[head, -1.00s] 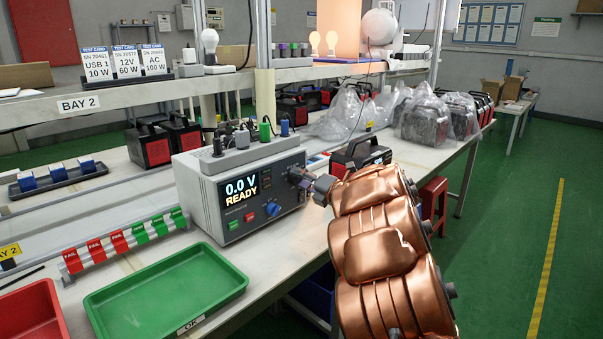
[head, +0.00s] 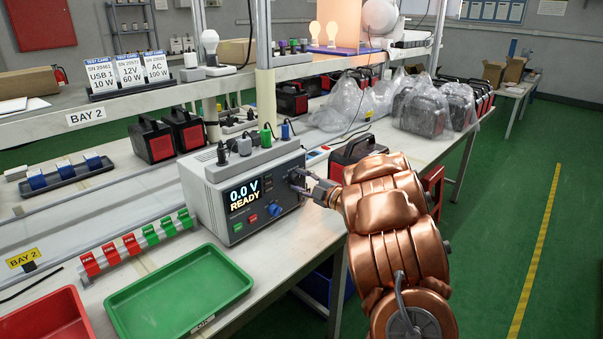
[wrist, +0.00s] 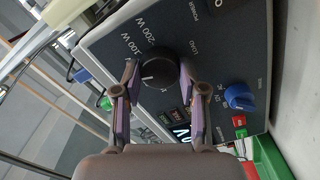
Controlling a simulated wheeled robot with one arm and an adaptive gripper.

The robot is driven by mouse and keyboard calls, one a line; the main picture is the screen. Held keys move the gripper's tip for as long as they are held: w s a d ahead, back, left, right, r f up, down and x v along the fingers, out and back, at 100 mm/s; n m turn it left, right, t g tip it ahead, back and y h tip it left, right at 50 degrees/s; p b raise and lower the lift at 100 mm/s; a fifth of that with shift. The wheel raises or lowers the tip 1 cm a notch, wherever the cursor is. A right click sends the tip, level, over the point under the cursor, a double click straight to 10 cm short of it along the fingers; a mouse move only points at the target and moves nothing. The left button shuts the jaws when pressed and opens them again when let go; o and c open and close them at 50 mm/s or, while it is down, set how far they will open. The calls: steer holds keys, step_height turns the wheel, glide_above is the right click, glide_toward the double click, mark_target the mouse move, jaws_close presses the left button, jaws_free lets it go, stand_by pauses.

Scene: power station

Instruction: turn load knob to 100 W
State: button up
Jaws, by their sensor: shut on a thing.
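The tester box (head: 205,195) stands on the bench, and its display (head: 244,193) reads 0.0 V READY. In the wrist view its black round load knob (wrist: 157,66) sits between the two fingers of my gripper (wrist: 157,80), which is shut on it. The marks 100 W and 200 W show beside the knob, with LOAD on its other side. A short pale mark shows on the knob's face, at its lower left; I cannot tell its exact setting. In the head view my gripper (head: 308,184) is at the panel's upper right and hides the knob.
A blue knob (wrist: 239,96) and green and red buttons are on the same panel. A green tray (head: 180,290) lies in front of the box, with a red tray (head: 48,318) to its left. A black-and-red unit (head: 352,154) stands behind my arm. The floor at right is clear.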

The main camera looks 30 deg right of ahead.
steer(key=m+p, duration=0.4)
steer(key=shift+r+m, duration=0.2)
steer(key=shift+m, duration=0.1)
steer(key=m+p, duration=0.3)
steer(key=shift+f+m+p, duration=0.15)
steer(key=shift+m+p, duration=0.2)
steer(key=shift+m, duration=0.05)
steer(key=o, duration=1.1)
steer(key=shift+o, duration=0.2)
steer(key=v, duration=1.2)
